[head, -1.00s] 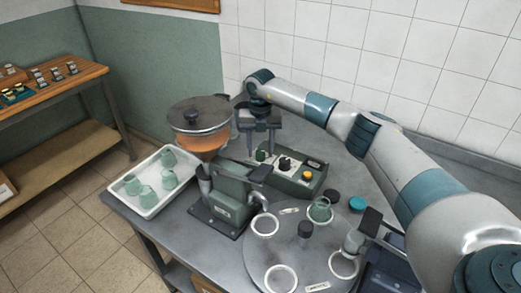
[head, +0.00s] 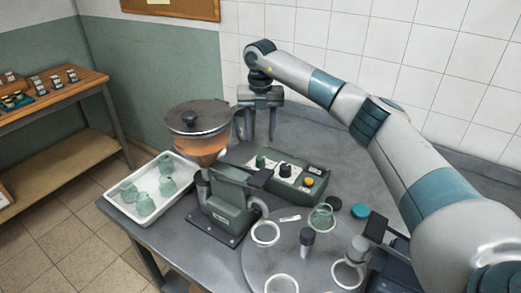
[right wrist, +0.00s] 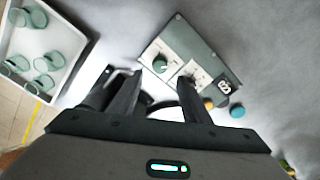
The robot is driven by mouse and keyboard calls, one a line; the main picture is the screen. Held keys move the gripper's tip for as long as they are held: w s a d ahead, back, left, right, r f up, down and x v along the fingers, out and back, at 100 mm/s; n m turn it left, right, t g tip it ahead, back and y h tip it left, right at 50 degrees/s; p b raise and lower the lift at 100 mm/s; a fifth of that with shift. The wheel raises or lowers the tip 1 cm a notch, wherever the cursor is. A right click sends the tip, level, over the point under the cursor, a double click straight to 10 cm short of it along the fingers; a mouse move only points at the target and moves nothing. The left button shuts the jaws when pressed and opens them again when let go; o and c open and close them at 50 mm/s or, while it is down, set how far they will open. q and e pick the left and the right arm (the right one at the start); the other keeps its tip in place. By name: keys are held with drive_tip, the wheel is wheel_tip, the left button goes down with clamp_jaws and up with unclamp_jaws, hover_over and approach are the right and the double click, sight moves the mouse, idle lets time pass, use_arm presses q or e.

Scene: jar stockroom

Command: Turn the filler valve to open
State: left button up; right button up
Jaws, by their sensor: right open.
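The filler (head: 232,213) stands on the grey bench, with a lidded hopper (head: 200,144) of orange contents above its green body. A dark lever-like bar (head: 258,177) sticks out from its top; I cannot tell whether this is the valve. Beside it is a control box (head: 299,181) with a green knob (head: 261,161), a black knob (head: 285,170) and a yellow button (head: 309,182). My right gripper (head: 259,138) is open and empty, pointing down behind the filler. In the right wrist view the green knob (right wrist: 159,66) appears between its fingertips, apart from them. My left gripper is not in view.
A white tray (head: 117,206) of green glass jars stands left of the filler. A round turntable (head: 313,262) with white rings and a jar (head: 321,217) is in front. A tiled wall rises behind.

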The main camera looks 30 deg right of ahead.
use_arm(q)
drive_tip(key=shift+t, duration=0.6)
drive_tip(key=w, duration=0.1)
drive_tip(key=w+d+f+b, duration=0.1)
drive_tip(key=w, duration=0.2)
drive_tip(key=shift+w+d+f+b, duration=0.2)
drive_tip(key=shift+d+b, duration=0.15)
drive_tip(key=shift+b, duration=0.05)
use_arm(e)
wheel_tip(320, 180, up, 8)
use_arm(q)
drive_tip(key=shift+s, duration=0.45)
use_arm(e)
drive_tip(key=shift+r, duration=0.1)
